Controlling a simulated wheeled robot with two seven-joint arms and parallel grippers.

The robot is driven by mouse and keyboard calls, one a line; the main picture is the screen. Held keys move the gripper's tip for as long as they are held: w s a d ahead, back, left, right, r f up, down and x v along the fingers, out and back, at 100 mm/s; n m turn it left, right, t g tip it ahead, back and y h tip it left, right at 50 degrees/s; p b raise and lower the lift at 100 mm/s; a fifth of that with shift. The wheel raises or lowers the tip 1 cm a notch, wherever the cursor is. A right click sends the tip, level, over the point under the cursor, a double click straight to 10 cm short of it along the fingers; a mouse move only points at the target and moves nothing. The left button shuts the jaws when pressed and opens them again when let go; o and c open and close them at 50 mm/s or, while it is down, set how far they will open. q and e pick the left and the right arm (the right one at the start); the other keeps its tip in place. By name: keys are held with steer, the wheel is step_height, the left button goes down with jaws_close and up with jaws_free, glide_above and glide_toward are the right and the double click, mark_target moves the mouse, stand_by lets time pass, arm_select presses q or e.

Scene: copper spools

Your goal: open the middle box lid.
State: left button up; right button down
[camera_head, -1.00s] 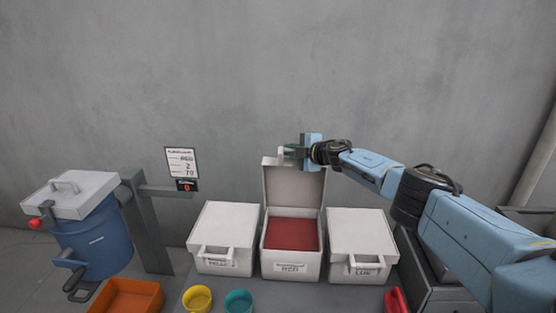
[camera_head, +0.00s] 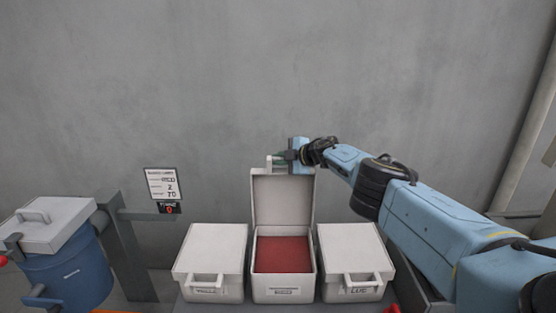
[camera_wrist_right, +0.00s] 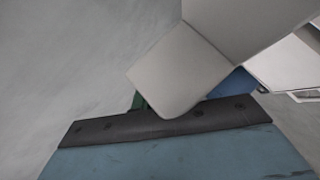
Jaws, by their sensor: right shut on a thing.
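The middle box (camera_head: 284,291) is white with a label on its front and red contents (camera_head: 284,254) inside. Its lid (camera_head: 282,199) stands upright at the back, so the box is open. My right gripper (camera_head: 279,160) is at the top edge of that raised lid, shut on the lid handle (camera_head: 269,163). In the right wrist view a pale grey panel (camera_wrist_right: 180,70) lies against the gripper (camera_wrist_right: 150,118), and the fingers are mostly hidden behind it. My left gripper is not in view.
A closed white box stands on each side, left (camera_head: 212,255) and right (camera_head: 351,255). A blue drum (camera_head: 68,275) with a grey lid (camera_head: 45,225) is at the far left, beside a grey post with a sign (camera_head: 164,184). The grey wall is behind.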

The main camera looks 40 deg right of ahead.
steer(key=shift+w+a+f, duration=0.1)
steer(key=shift+a, duration=0.05)
stand_by(0.3)
steer(key=c, duration=1.5)
jaws_free()
steer(key=shift+o, duration=0.2)
steer(key=shift+p, duration=0.55)
steer(key=p+v, duration=0.3)
steer(key=shift+w+p, duration=0.1)
steer(key=shift+p, duration=0.3)
steer(key=v, duration=1)
steer(key=shift+s+d, duration=0.2)
steer(key=shift+s, duration=0.1)
